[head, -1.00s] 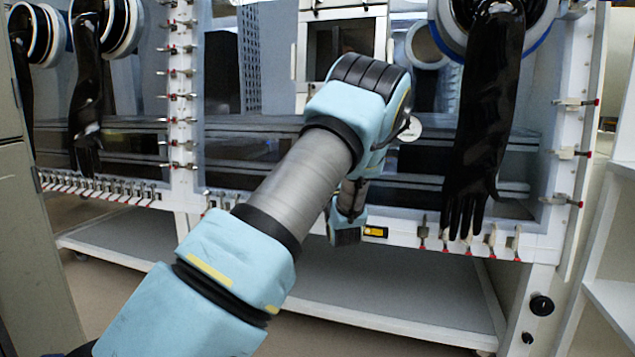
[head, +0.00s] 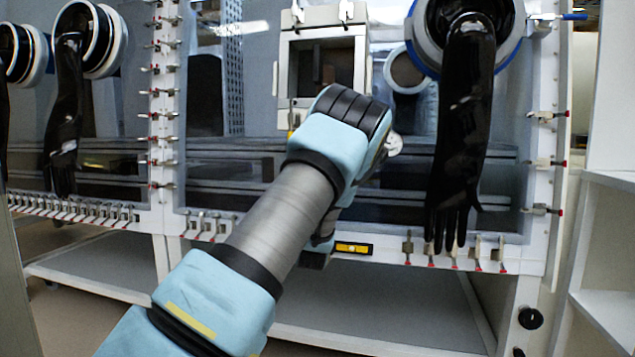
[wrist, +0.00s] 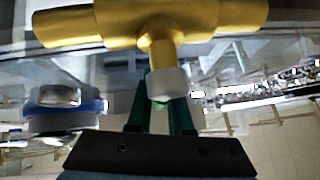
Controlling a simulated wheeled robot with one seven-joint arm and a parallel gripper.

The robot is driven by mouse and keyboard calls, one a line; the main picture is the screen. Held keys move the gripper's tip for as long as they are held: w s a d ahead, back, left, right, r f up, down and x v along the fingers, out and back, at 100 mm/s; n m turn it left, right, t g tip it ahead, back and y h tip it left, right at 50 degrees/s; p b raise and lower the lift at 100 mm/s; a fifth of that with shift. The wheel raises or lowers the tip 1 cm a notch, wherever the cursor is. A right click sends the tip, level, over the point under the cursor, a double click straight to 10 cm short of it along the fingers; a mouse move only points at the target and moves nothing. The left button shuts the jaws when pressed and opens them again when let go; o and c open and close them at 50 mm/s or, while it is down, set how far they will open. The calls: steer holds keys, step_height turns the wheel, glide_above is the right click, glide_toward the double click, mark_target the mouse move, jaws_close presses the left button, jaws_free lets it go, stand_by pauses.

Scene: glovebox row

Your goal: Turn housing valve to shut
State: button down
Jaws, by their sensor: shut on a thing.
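The valve shows in the wrist view as a thick yellow-brass body (wrist: 120,20) with a short stem coming toward me and a pale grey-white end piece (wrist: 168,84) on it. My gripper (wrist: 160,92) has two dark green fingers, one on each side of that end piece, and is shut on it. Their exact contact is partly hidden by the piece itself. In the head view my arm crosses the middle of the glovebox front and hides the gripper and the valve. Which way the valve is turned cannot be told.
A black glove (head: 463,130) hangs from a port right of my arm. A small hatch (head: 326,65) is behind my forearm, and a round white dial (head: 393,145) sits beside my wrist. Several clamps line the lower frame. A white shelf (head: 610,250) stands at the far right.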

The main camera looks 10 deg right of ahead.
steer(key=shift+d+f, duration=0.1)
steer(key=c, duration=0.8)
jaws_free()
steer(key=shift+c, duration=0.2)
steer(key=v, duration=1)
steer(key=shift+s+a, duration=0.2)
steer(key=shift+s, duration=0.15)
steer(key=shift+f, duration=0.2)
